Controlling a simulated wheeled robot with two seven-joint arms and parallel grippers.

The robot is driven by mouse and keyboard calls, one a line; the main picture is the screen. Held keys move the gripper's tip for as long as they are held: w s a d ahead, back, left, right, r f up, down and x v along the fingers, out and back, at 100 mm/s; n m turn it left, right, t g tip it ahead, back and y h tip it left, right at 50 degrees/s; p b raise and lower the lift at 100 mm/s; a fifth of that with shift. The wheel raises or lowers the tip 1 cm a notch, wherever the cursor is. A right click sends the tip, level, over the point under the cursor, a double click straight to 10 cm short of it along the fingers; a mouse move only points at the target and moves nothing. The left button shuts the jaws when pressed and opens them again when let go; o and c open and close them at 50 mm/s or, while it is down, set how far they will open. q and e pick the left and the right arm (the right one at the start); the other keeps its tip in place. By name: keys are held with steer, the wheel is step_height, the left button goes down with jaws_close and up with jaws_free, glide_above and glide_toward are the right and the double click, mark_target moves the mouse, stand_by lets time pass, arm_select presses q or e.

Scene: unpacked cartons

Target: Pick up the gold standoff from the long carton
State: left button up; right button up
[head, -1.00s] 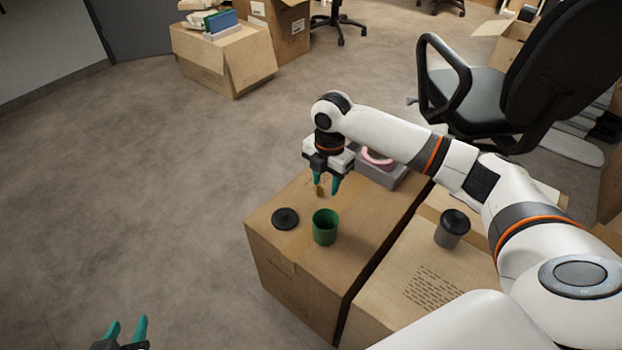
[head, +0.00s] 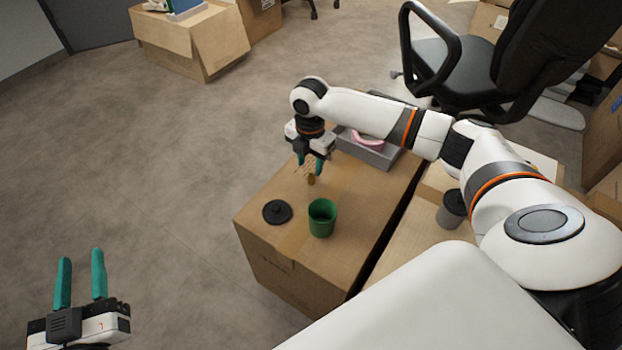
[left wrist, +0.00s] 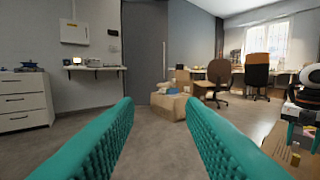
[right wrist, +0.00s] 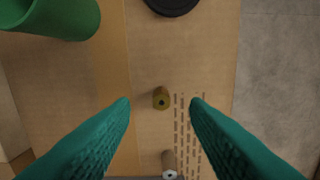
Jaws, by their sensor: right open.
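The gold standoff (right wrist: 161,98) stands on the long carton (head: 280,262), between my right fingertips in the right wrist view and a little beyond them. In the head view the standoff (head: 311,180) shows just below my right gripper (head: 309,165), which is open and empty above the carton top. A second small post with a pale grey end (right wrist: 169,165) is at the bottom of the right wrist view, partly cut off. My left gripper (head: 80,258) is open and empty over the floor at lower left, far from the carton.
A green cup (head: 322,219) and a black round lid (head: 277,212) stand near the standoff. A grey tray (head: 378,155) with a pink ring is behind. A grey canister (head: 452,209) is on the adjacent carton. An office chair (head: 470,75) stands behind my right arm.

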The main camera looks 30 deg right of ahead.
mark_target(311, 175)
steer(key=shift+f, duration=0.45)
step_height(311, 175, down, 4)
steer(key=b, duration=0.3)
steer(key=shift+w+d+f, duration=0.1)
steer(key=shift+f, duration=0.3)
arm_select(q)
steer(key=s+r+t+h, duration=0.3)
steer(key=s+r+t, duration=0.2)
steer(key=r+t, duration=0.3)
steer(key=shift+d+r, duration=0.15)
steer(key=shift+r, duration=0.75)
arm_select(e)
jaws_close()
